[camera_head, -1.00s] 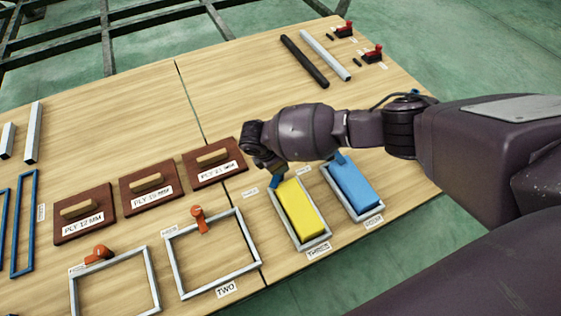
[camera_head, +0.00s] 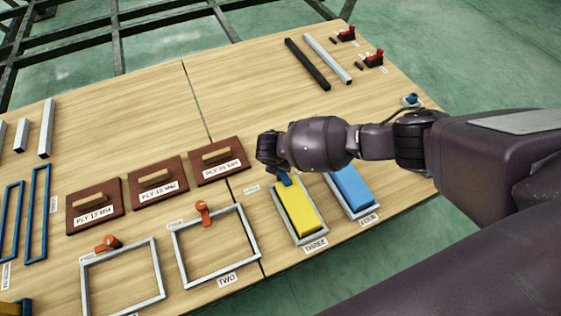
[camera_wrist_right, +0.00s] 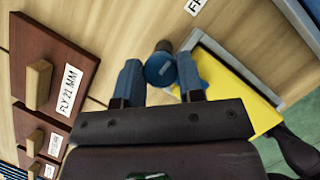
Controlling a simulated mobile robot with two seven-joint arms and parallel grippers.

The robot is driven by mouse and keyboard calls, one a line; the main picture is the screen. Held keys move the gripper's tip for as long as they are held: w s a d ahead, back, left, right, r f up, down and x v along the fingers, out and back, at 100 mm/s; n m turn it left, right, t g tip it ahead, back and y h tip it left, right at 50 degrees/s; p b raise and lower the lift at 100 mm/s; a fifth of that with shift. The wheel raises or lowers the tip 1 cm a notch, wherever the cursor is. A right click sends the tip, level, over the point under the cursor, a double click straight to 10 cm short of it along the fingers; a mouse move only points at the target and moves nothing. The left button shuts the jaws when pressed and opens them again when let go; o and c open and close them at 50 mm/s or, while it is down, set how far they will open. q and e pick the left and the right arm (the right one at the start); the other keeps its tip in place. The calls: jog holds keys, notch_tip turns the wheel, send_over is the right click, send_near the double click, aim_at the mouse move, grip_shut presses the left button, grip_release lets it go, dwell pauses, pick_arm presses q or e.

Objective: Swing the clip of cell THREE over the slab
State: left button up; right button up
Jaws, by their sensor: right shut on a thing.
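Cell THREE is a grey frame (camera_head: 322,238) with a yellow slab (camera_head: 299,208) lying in it; the slab also shows in the right wrist view (camera_wrist_right: 235,90). Its blue clip (camera_wrist_right: 160,70) is at the frame's far end, between the fingers of my right gripper (camera_wrist_right: 160,80), which is shut on it. In the head view the gripper (camera_head: 283,177) is mostly hidden behind my wrist. The clip is beside the slab's end; whether any of it overlaps the slab is hidden. My left gripper is not in view.
To the right is cell FOUR with a blue slab (camera_head: 352,187). To the left are empty frame TWO (camera_head: 182,263) with an orange clip (camera_head: 203,212) and brown ply boards (camera_head: 219,161). Dark and light bars (camera_head: 308,64) lie at the back. The table's middle is clear.

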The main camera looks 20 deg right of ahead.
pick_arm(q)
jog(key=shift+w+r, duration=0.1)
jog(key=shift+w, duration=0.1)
pick_arm(e)
jog(key=shift+s+f+n, duration=0.1)
jog(key=shift+n, duration=0.2)
jog(key=o, duration=0.9)
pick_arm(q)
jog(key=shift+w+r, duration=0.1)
pick_arm(e)
jog(key=shift+a+r, duration=0.1)
jog(key=shift+r, duration=0.35)
pick_arm(q)
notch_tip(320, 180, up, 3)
jog(key=p, duration=0.4)
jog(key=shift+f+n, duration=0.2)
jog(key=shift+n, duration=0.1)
pick_arm(e)
jog(key=v, duration=1)
jog(key=shift+s, duration=0.15)
